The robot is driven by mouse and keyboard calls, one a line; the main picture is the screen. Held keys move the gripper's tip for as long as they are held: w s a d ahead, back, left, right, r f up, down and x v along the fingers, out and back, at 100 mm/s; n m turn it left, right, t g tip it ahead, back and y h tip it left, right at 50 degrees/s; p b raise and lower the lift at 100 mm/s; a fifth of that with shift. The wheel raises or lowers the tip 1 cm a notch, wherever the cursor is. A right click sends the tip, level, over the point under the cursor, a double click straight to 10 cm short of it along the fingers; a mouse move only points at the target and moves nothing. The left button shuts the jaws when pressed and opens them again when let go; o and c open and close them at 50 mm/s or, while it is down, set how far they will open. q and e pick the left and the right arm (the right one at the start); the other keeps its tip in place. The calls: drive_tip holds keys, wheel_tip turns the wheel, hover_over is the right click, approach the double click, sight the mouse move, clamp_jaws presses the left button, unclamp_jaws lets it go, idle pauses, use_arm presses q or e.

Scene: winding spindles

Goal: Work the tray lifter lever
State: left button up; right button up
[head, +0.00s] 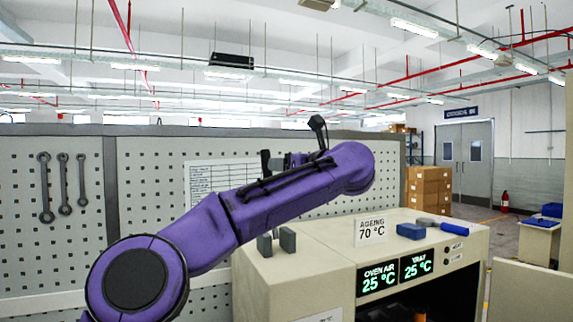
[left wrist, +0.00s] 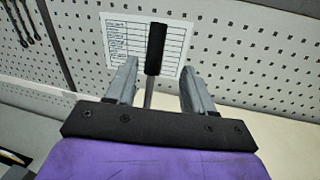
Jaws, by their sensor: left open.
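The tray lifter lever shows in the left wrist view as a black handle (left wrist: 156,48) on a thin metal rod, standing nearly upright. My left gripper (left wrist: 158,68) is open, with one grey finger on each side of the lever; neither visibly touches it. In the head view the dark handle top (head: 265,162) shows above my purple arm, which hides the rod and most of my left gripper. Two grey blocks (head: 288,240) stand on the beige oven (head: 330,246) below the arm. My right gripper is not in view.
A perforated panel (head: 150,180) with hanging wrenches (head: 45,188) and a paper sheet (head: 205,180) stands behind. On the oven top are an "AGEING 70 °C" sign (head: 371,231), a blue block (head: 410,231) and a blue-handled tool (head: 450,228). Oven and tray displays both read 25 °C.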

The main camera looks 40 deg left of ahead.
sight(264, 162)
use_arm(q)
drive_tip(key=a+p, duration=0.1)
drive_tip(key=a, duration=0.1)
drive_tip(key=a+r+p, duration=0.1)
drive_tip(key=a, duration=0.1)
drive_tip(key=a+p, duration=0.2)
drive_tip(key=shift+a+r, duration=0.25)
drive_tip(key=w+a, duration=0.1)
drive_tip(key=a, duration=0.1)
drive_tip(key=w+a+f+p, duration=0.1)
drive_tip(key=w, duration=0.1)
drive_tip(key=shift+a+f, duration=0.15)
drive_tip(key=shift+a, duration=0.2)
drive_tip(key=shift+s+d+r, duration=0.1)
drive_tip(key=shift+s+r, duration=0.1)
drive_tip(key=shift+s, duration=0.3)
drive_tip(key=c, duration=0.3)
drive_tip(key=shift+w, duration=0.2)
clamp_jaws()
drive_tip(key=shift+d+f, duration=0.1)
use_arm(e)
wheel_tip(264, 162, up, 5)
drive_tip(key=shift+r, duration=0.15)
